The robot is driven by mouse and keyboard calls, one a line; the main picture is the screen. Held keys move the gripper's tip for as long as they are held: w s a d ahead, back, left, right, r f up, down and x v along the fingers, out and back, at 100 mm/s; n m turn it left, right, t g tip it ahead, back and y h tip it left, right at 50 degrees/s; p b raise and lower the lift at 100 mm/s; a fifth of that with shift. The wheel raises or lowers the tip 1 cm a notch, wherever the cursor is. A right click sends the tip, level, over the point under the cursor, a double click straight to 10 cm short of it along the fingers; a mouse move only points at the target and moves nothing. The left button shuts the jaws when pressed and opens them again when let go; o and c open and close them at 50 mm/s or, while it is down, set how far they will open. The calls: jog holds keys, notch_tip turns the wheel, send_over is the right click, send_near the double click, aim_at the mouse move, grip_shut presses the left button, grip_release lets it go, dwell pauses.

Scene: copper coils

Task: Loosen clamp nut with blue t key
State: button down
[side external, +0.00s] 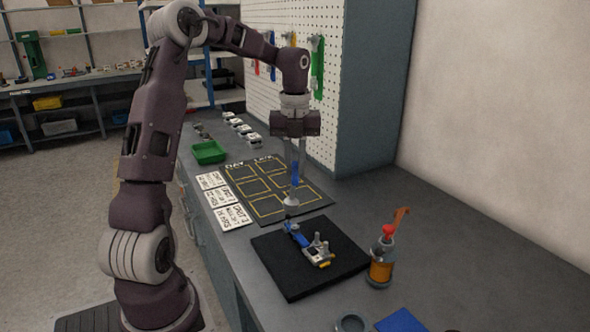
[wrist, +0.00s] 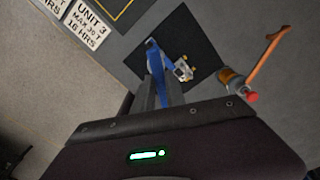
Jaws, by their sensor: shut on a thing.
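My gripper (side external: 294,184) points down above the far edge of the black mat (side external: 285,285) in the side view. It is shut on the blue T key (side external: 295,172), whose blue part shows between the fingers. A pale, rounded end shows below the fingertips. In the wrist view the blue key (wrist: 155,62) stretches forward from the fingers. A small metal clamp device (side external: 318,252) with a blue arm and a yellow end lies on the mat, below and nearer the camera than the gripper. It also shows in the wrist view (wrist: 183,70). The clamp nut is too small to make out.
An orange and grey canister (side external: 381,264) with a red knob stands right of the mat. A dark board with yellow outlines (side external: 250,188) and white unit cards (side external: 226,215) lie behind the mat. A green tray (side external: 208,152) stands farther back. A pegboard (side external: 290,70) rises behind.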

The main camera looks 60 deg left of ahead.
aim_at(294, 198)
jog(key=shift+s+a+f, duration=0.1)
jog(key=shift+a+f, duration=0.05)
jog(key=shift+f, duration=0.2)
jog(key=shift+f+t+h, duration=0.3)
jog(key=shift+f+t, duration=0.1)
jog(key=shift+t, duration=0.1)
jog(key=shift+f, duration=2.95)
